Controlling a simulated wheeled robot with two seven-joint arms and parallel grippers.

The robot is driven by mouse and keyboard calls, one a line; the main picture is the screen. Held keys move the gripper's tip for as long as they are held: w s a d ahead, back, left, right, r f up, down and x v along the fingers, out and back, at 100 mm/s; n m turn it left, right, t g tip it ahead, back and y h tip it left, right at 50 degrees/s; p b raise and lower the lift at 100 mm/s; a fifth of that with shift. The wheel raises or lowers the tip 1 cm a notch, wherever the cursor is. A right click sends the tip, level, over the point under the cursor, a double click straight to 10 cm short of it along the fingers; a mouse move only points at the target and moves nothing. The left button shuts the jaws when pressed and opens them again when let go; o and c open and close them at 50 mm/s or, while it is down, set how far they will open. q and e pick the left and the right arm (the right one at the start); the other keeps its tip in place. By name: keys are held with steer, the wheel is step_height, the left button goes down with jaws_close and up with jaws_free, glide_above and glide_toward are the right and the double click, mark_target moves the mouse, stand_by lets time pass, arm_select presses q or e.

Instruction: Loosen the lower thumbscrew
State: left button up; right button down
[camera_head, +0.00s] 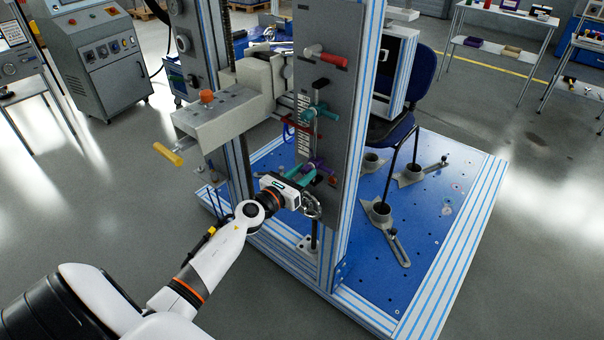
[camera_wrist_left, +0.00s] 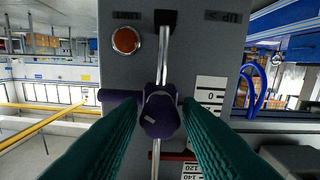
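The purple thumbscrew (camera_head: 319,165) sits low on the front of the grey upright panel (camera_head: 333,130). In the left wrist view its rounded purple knob (camera_wrist_left: 160,117) is in front of a vertical metal rod, with a purple bar (camera_wrist_left: 116,97) to its left. My left gripper (camera_head: 303,170) is at the thumbscrew. Its two teal fingers (camera_wrist_left: 160,108) stand on either side of the knob, with only narrow gaps seeming to show; contact cannot be made out clearly. My right gripper is in neither view.
Above on the panel are a teal handle (camera_head: 320,111) and a red handle (camera_head: 327,55). A round orange button (camera_wrist_left: 126,40) and a white scale (camera_wrist_left: 210,92) flank the rod. A blue cable (camera_wrist_left: 254,90) hangs at right. The blue base plate (camera_head: 440,240) carries chair-foot fixtures.

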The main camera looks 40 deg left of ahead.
arm_select(q)
jaws_close()
steer(key=shift+n, duration=0.3)
steer(key=n+p, duration=0.1)
steer(key=n, duration=0.4)
steer(key=shift+r+p, duration=0.1)
steer(key=shift+p, duration=0.25)
steer(key=n+p, duration=0.1)
steer(key=n, duration=0.4)
steer(key=shift+n, duration=0.4)
steer(key=n+p, duration=0.2)
steer(key=n, duration=0.4)
steer(key=shift+p, duration=0.3)
steer(key=n+p, duration=0.1)
steer(key=n, duration=0.3)
steer(key=shift+n+p, duration=0.6)
steer(key=shift+n, duration=0.7)
